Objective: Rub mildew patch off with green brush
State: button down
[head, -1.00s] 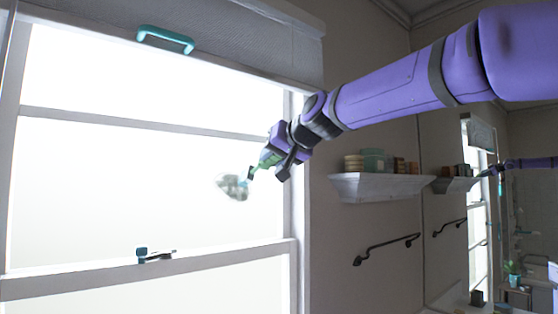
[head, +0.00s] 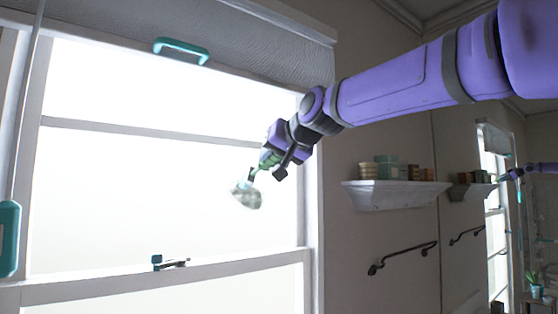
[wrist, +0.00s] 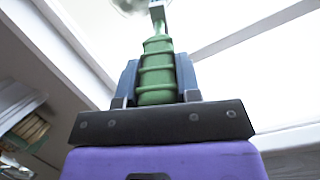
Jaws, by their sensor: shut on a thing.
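My gripper (head: 277,155) is at the window, shut on the green brush (head: 267,160). In the wrist view the brush's ribbed green handle (wrist: 157,75) stands between the two blue fingers, pointing away from my gripper. The mildew patch (head: 246,196) is a grey-green, mottled blotch against the bright window pane, just below and left of the brush. The brush's head end is at the patch's upper edge; I cannot tell whether it touches. A blurred bit of the patch (wrist: 127,5) shows at the top of the wrist view.
The window frame (head: 311,220) stands right of the patch, with a latch (head: 170,262) on the lower rail. A blind with a teal handle (head: 181,50) hangs above. To the right are a white shelf (head: 395,194) with jars and a dark towel bar (head: 402,256).

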dwell(0.3)
jog(key=shift+s+a+r, duration=0.4)
jog(key=shift+s+a, duration=0.15)
jog(key=shift+a, duration=0.25)
jog(key=shift+s+a+r, duration=0.4)
jog(key=shift+s+a, duration=0.15)
jog(key=shift+a, duration=0.25)
jog(key=shift+s+a+f, duration=0.1)
jog(key=shift+f, duration=1)
jog(key=shift+s+a+f, duration=0.1)
jog(key=shift+f, duration=0.95)
jog(key=shift+w, duration=0.1)
jog(key=shift+w+d+f, duration=0.4)
jog(key=shift+w+d, duration=0.1)
jog(key=shift+d, duration=0.3)
jog(key=shift+w+d+f, duration=0.35)
jog(key=shift+w+d, duration=0.15)
jog(key=shift+d, duration=0.35)
jog(key=shift+w+d+f, duration=0.4)
jog(key=shift+w+d, duration=0.15)
jog(key=shift+d, duration=0.2)
jog(key=shift+w+d+f, duration=0.4)
jog(key=shift+w+d, duration=0.1)
jog(key=shift+d, duration=0.2)
